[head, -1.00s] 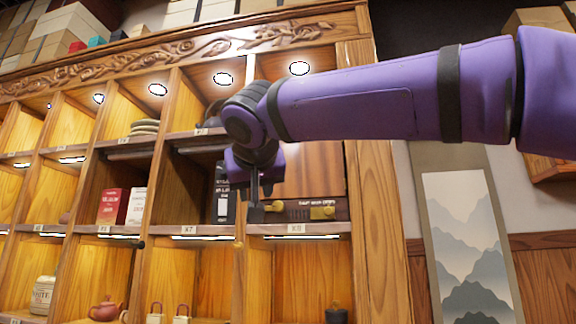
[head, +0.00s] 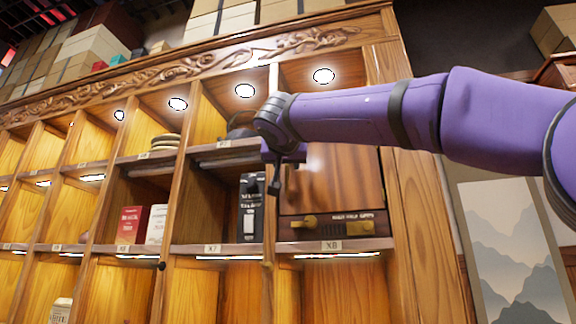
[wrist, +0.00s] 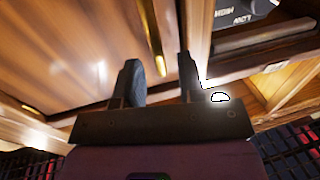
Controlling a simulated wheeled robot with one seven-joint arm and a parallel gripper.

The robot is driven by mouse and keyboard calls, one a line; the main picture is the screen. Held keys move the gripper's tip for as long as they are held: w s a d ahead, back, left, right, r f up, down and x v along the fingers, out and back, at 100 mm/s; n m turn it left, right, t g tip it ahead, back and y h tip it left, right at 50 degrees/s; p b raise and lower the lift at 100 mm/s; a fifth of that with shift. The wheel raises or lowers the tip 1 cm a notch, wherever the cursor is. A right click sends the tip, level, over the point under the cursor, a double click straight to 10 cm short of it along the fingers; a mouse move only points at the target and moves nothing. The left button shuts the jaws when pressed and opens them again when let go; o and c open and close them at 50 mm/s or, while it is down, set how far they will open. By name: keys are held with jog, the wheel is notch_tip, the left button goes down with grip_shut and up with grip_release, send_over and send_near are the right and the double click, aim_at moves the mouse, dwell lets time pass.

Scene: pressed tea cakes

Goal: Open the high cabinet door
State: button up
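The high cabinet door (head: 340,180) is a reddish-brown wooden panel in the upper right bay of the shelf wall, and it looks closed. Its wood grain fills the upper left of the wrist view (wrist: 70,45). A brass bar handle (wrist: 151,38) runs along the door's edge there. My gripper (head: 275,185) is at the door's left edge in the head view. In the wrist view its two dark fingers (wrist: 161,75) are apart, with nothing clamped. The bar's lower end appears between them in the picture; I cannot tell whether they touch it.
A black printed box (head: 251,208) stands in the bay left of the door. A dark panel with a brass knob (head: 309,222) sits below the door, above the X8 shelf label (head: 332,246). Red (head: 130,225) and white boxes stand farther left. A landscape scroll (head: 505,240) hangs at right.

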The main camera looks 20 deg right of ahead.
jog(key=shift+x, duration=1.2)
jog(key=shift+c, duration=0.5)
grip_shut()
jog(key=shift+s, duration=0.1)
